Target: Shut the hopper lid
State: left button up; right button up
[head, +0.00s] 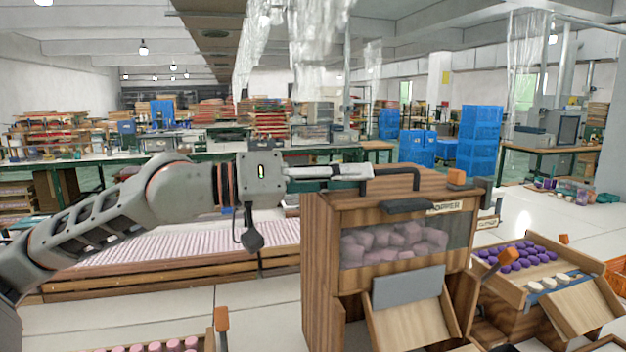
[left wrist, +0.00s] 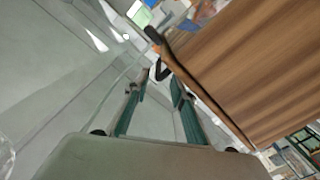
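The wooden hopper (head: 322,230) stands right of centre in the head view, with pink pieces behind its front window. Its wooden lid (head: 432,183) lies roughly level across the top; I cannot tell whether a small gap is left under it. A black bar handle (head: 417,178) rises from the lid. My left gripper (head: 368,172) is level beside the lid's left side, fingers pointing at the handle. In the left wrist view the fingers (left wrist: 155,90) are apart with nothing between them, and the dark handle (left wrist: 158,68) shows just beyond the tips. My right gripper is out of view.
A wooden bin (head: 508,290) with purple and white pieces stands right of the hopper. A long tray of pale pink pieces (head: 180,250) lies behind my left arm. A tray with pink pieces (head: 150,347) is at the bottom edge. Blue crates (head: 480,135) stand farther back.

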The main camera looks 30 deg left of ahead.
pick_arm(q)
jog(key=v, duration=0.6)
dwell(0.3)
jog(key=shift+s, duration=0.15)
dwell(0.5)
